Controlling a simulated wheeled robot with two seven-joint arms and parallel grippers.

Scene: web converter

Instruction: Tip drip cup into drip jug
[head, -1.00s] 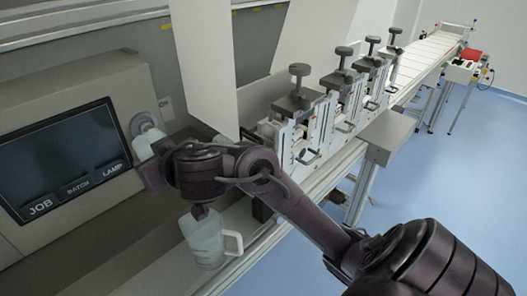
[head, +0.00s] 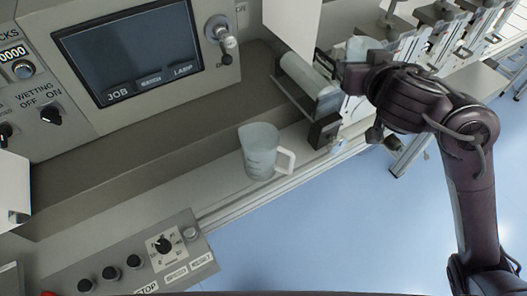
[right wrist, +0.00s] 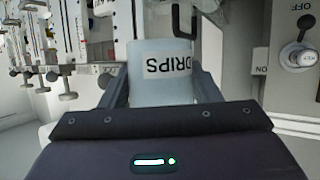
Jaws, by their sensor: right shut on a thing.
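The drip jug (head: 260,152), a pale translucent jug with a white handle on its right, stands upright on the ledge below the screen in the head view. My right gripper (right wrist: 160,88) is shut on the drip cup (right wrist: 160,60), a pale cup with a "DRIPS" label, which sits between both fingers in the right wrist view. In the head view a pale part of the cup (head: 362,48) shows behind my right gripper (head: 348,72), up and to the right of the jug and apart from it. The cup's contents are hidden. My left gripper is not in view.
A control panel with a screen (head: 125,45) and a crank knob (head: 222,35) stands behind the ledge. A pale roller (head: 310,78) in a dark bracket lies between jug and gripper. A button box (head: 130,262) is at the front left. A white panel (head: 293,22) hangs above.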

